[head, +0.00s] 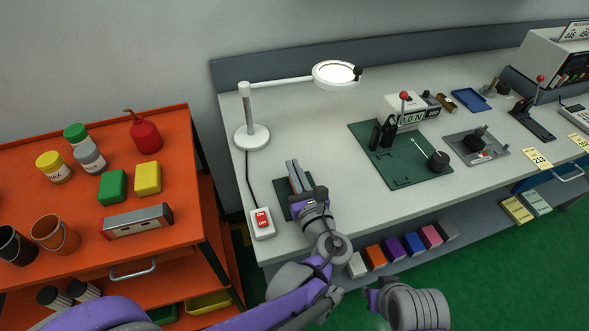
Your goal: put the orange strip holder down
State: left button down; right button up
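My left gripper (294,164) reaches over the front left part of the grey workbench (330,135), above a small dark green pad (283,208). Its two pale fingers lie close together, and I cannot tell whether they are shut or hold anything. No orange strip holder shows clearly at the fingers. An orange block-like item (374,256) stands in a row of coloured ones on the shelf under the bench; I cannot tell whether it is the strip holder. Part of my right arm shows at the bottom, but its fingertips do not.
A red-switch box (262,222) sits left of the pad, with a lit magnifier lamp (334,75) behind. A green mat (405,178) with a lever device (402,110) lies to the right. An orange cart (80,205) with bottles stands left. Bare bench lies between pad and mat.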

pick_arm(q)
jog(key=c, duration=1.5)
grip_release()
jog(key=shift+f, duration=0.15)
jog(key=o, duration=0.5)
jog(key=shift+c, duration=0.2)
jog(key=shift+r, duration=0.25)
jog(key=shift+s+d, duration=0.15)
jog(key=shift+s, duration=0.15)
jog(key=v, duration=1.1)
jog(key=shift+s, duration=0.2)
